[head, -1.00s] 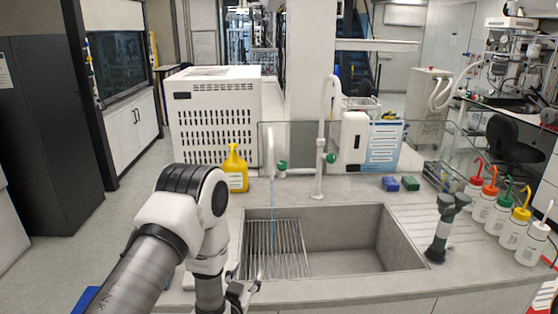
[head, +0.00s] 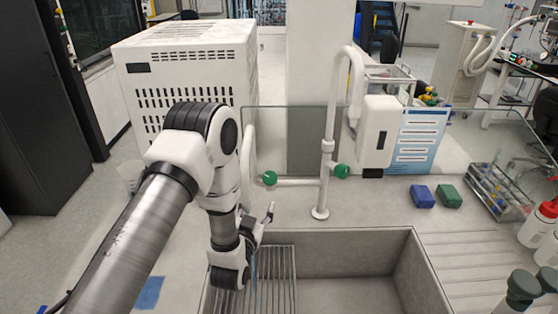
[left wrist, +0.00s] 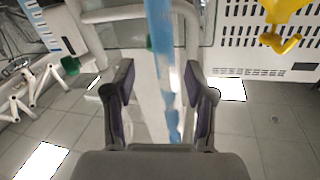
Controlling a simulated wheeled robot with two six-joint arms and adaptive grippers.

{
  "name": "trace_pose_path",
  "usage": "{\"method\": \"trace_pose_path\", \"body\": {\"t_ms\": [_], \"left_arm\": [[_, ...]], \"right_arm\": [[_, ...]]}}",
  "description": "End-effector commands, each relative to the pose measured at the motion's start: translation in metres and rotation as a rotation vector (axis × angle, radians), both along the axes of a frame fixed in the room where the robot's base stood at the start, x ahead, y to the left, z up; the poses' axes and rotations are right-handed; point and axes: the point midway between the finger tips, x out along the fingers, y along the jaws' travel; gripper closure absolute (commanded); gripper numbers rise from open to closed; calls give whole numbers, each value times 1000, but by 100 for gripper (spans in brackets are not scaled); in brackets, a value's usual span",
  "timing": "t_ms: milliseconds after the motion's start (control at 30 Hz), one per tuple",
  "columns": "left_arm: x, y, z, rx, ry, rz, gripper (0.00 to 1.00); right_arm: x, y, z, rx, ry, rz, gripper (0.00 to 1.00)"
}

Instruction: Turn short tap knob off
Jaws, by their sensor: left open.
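The short tap (head: 249,160) is a white curved spout left of the tall tap (head: 328,150). Its green knob (head: 270,178) is at the right of the spout. A second green knob (head: 342,171) is on the tall tap. A blue water stream (head: 253,265) runs below the short tap, partly hidden by my arm. My left gripper (head: 262,217) is in front of the short tap, below its green knob and apart from it. In the left wrist view its fingers (left wrist: 160,80) are spread, with the stream (left wrist: 163,45) showing between them; a green knob (left wrist: 70,66) is at left.
A glass panel (head: 480,135) stands behind the taps.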

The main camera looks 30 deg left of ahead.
Motion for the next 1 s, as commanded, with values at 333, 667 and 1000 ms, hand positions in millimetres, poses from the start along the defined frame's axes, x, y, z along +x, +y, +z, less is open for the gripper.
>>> {"method": "trace_pose_path", "body": {"t_ms": [333,667,1000], "left_arm": [[45,10,4,1,-4,1,45],[111,23,1,0,-2,1,45],[117,24,-2,0,1,0,48]], "right_arm": [[-1,0,19,0,4,-1,0],[0,0,35,0,2,0,0],[0,0,35,0,2,-1,0]]}}
